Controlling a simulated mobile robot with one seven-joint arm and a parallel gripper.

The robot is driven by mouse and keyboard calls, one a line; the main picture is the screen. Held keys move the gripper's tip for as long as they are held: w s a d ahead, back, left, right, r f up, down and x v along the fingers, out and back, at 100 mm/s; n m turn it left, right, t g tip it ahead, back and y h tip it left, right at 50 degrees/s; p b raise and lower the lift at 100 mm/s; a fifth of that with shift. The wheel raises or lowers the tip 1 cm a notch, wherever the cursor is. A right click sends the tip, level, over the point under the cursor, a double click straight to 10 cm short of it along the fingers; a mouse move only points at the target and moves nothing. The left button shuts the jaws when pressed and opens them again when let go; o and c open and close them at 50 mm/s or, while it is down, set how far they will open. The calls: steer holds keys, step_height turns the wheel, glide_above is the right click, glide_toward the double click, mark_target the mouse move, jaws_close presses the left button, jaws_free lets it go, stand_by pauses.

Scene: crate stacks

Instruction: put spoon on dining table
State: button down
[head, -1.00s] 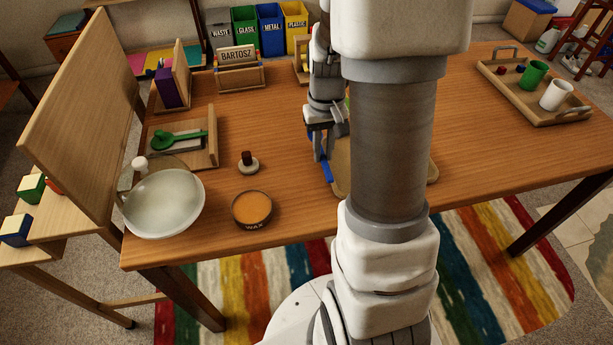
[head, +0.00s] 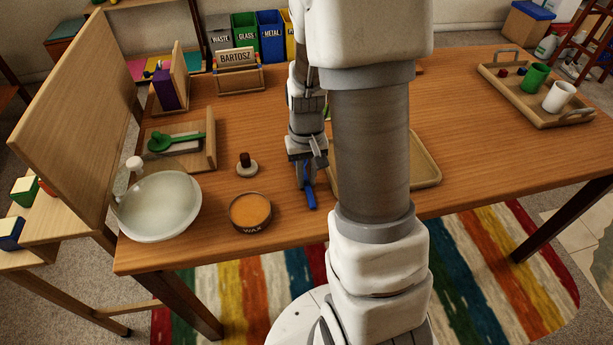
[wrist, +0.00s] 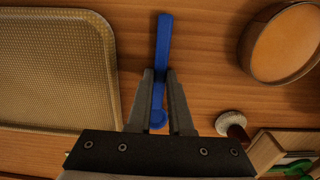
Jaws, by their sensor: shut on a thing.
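My gripper (head: 306,180) is shut on a blue spoon (head: 311,198), low over the wooden table (head: 460,150) near its front edge. In the wrist view the spoon (wrist: 163,45) runs lengthwise between the fingertips (wrist: 162,80), with a rounded end nearer the palm and a long straight part reaching away. I cannot tell whether it touches the wood. A tan tray (wrist: 55,70) lies beside it, partly behind my arm in the head view.
A wax tin (head: 250,211), a small dark-knobbed stamp (head: 246,166) and a pale bowl (head: 158,205) stand left of my gripper. A tray with green and white cups (head: 540,100) is at the far right. Bare wood lies between the wax tin and the tan tray.

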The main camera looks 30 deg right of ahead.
mark_target(307, 182)
steer(key=c, duration=0.8)
jaws_free()
step_height(307, 182, up, 11)
steer(key=p, duration=0.4)
steer(key=s+a+r+n+t, duration=0.1)
steer(key=s+a+r+t, duration=0.1)
steer(key=s+a+r, duration=0.1)
steer(key=s+a+r+n+t, duration=0.1)
steer(key=s+a+r, duration=0.3)
steer(key=r, duration=0.3)
steer(key=s+a+r+n+t, duration=0.1)
steer(key=s+a+r+t, duration=0.1)
steer(key=s+r, duration=0.3)
steer(key=shift+s+a+r+t, duration=0.1)
steer(key=shift+a+r+t, duration=0.05)
steer(key=shift+a, duration=0.25)
steer(key=shift+s+a+r+t, duration=0.1)
steer(key=shift+a+r+t, duration=0.05)
steer(key=shift+a, duration=0.25)
